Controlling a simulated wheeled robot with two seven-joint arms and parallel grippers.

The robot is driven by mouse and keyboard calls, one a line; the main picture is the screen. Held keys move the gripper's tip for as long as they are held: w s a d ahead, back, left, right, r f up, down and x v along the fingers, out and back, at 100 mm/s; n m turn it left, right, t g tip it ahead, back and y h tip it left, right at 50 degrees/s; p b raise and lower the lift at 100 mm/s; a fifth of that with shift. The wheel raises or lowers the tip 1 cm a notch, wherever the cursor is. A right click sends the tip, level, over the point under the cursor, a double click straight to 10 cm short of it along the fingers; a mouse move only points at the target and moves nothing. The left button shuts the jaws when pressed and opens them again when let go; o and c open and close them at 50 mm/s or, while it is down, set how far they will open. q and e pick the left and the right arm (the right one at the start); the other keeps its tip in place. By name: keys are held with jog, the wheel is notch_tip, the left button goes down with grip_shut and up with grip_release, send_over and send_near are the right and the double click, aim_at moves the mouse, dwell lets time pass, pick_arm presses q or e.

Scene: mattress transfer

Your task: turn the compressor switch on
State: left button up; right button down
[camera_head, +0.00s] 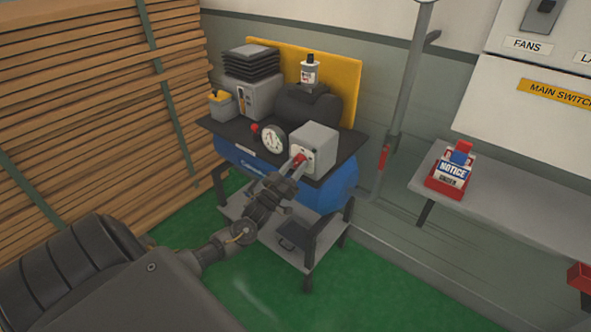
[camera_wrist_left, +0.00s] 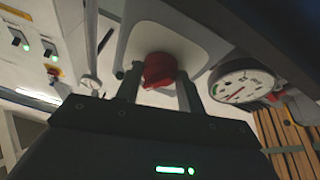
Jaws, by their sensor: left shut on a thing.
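The compressor (camera_head: 345,185) is a blue tank under a black top plate, standing on a grey stand. A grey switch box (camera_head: 318,138) sits at the front right of its top. Its red switch knob (camera_head: 299,159) is partly hidden by my left gripper (camera_head: 298,163). In the left wrist view the red knob (camera_wrist_left: 160,69) lies between the two fingers of my left gripper (camera_wrist_left: 160,85), which is shut on it. My right gripper is in neither view.
A round gauge (camera_head: 272,140) is left of the switch box and also shows in the left wrist view (camera_wrist_left: 240,84). Stacked planks (camera_head: 90,110) stand at left. A grey bench (camera_head: 520,205) with a red notice box (camera_head: 450,175) is at right. Green floor (camera_head: 270,300) is open in front.

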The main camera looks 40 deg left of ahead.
pick_arm(q)
jog(key=m+h, duration=0.2)
jog(key=m, duration=0.3)
jog(key=shift+a, duration=0.15)
jog(key=shift+m+g+h, duration=0.6)
jog(key=shift+m+h, duration=0.4)
jog(key=shift+m, duration=1.4)
jog(key=shift+r, duration=0.1)
jog(key=o, duration=1)
jog(key=shift+a, duration=0.1)
jog(key=shift+c, duration=0.2)
